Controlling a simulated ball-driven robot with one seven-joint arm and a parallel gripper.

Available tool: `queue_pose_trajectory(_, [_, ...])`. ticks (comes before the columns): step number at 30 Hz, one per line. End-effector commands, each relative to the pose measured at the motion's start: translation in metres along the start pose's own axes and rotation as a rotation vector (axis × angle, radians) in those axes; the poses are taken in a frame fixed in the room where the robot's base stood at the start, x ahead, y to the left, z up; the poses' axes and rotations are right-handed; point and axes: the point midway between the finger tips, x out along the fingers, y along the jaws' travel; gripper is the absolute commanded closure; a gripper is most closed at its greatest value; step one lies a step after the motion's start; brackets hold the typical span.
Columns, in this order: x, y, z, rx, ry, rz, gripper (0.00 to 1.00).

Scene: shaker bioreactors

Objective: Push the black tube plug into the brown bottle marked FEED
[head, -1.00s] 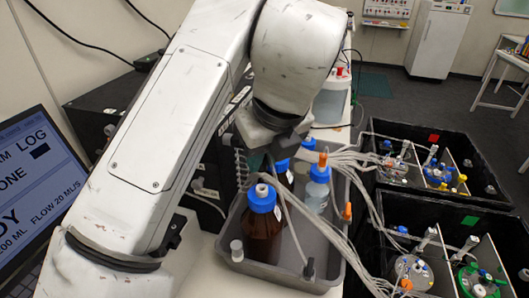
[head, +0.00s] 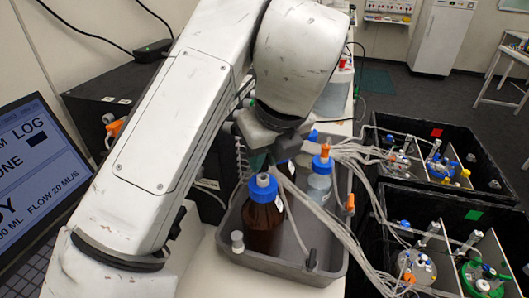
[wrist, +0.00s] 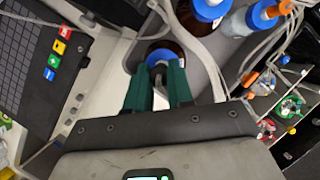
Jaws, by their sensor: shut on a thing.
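A brown bottle (head: 265,228) with a blue cap stands at the front of the grey tray (head: 330,270). No FEED mark is readable on it. In the wrist view, a blue-capped brown bottle (wrist: 157,50) shows just beyond my gripper's green fingertips (wrist: 160,72). In the head view, my gripper (head: 258,161) is partly hidden by its own wrist, above and behind the front bottle. A small black plug-like piece (head: 311,260) with a pale tube stands at the tray's front right.
A clear bottle (head: 320,183) with a blue and orange top stands behind and right. Pale tubes (head: 330,215) run across the tray's right side. Black bioreactor boxes (head: 425,205) stand to the right.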

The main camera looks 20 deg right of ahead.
Motion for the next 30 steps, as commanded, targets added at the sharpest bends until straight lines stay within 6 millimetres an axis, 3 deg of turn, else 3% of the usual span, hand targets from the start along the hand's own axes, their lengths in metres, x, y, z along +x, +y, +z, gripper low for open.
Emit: queue_pose_trajectory(30, [0.0088,0.0001,-0.0036,0.000,0.000,0.000,1.00])
